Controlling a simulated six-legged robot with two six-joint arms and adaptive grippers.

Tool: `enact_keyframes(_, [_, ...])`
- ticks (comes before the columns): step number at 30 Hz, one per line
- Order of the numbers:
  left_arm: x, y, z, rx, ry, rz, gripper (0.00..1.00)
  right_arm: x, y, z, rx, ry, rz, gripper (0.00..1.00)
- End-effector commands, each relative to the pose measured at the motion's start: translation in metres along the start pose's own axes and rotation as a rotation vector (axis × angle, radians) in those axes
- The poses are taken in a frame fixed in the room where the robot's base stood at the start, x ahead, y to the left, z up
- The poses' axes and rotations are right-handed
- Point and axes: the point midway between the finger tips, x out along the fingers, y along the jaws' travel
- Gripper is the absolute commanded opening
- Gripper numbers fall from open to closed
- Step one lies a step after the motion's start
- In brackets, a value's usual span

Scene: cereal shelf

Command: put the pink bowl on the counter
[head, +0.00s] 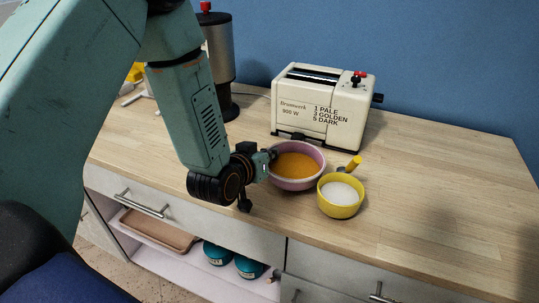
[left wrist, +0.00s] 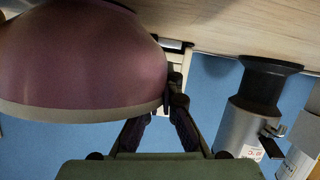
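The pink bowl (head: 298,184), with orange contents, appears to stand upright on the wooden counter (head: 430,165), in front of the toaster. Its outer wall (left wrist: 80,55) fills the upper left of the left wrist view. My left gripper (head: 268,158) is at the bowl's left rim. In the left wrist view its fingers (left wrist: 165,105) close in on the rim from both sides, and one fingertip is partly hidden behind the bowl. It looks shut on the rim. My right gripper is not in view.
A yellow bowl (head: 341,205) with white contents and a yellow handle stands close to the pink bowl's right. A cream toaster (head: 320,105) is behind, with a metal canister (head: 218,50) to its left. The counter's right side is clear. Open shelving with a tray (head: 158,229) lies below.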

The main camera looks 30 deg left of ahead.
Motion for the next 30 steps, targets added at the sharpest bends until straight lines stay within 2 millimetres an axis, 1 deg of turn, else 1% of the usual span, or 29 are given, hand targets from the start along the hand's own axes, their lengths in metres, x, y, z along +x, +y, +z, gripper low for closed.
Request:
enact_keyframes(6, [0.001,0.000,-0.001,-0.001,0.004,0.001,0.00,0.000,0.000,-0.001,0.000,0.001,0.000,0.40])
enact_keyframes(7, [0.001,0.000,0.000,0.000,0.001,0.000,0.04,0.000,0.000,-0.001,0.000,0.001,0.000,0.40])
enact_keyframes(15, [0.001,0.000,0.000,0.000,0.001,0.000,0.27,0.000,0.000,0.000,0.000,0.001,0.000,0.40])
enact_keyframes(16, [0.001,0.000,0.000,0.000,0.001,0.000,0.28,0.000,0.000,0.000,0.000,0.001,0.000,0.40])
enact_keyframes(25, [0.000,0.000,-0.001,-0.001,0.001,0.000,0.28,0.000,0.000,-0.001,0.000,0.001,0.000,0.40])
enact_keyframes(28, [-0.008,-0.001,-0.001,-0.003,0.002,-0.001,0.28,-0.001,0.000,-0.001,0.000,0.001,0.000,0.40])
enact_keyframes(30, [-0.017,-0.001,-0.001,-0.004,0.000,-0.001,0.28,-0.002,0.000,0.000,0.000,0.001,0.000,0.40])
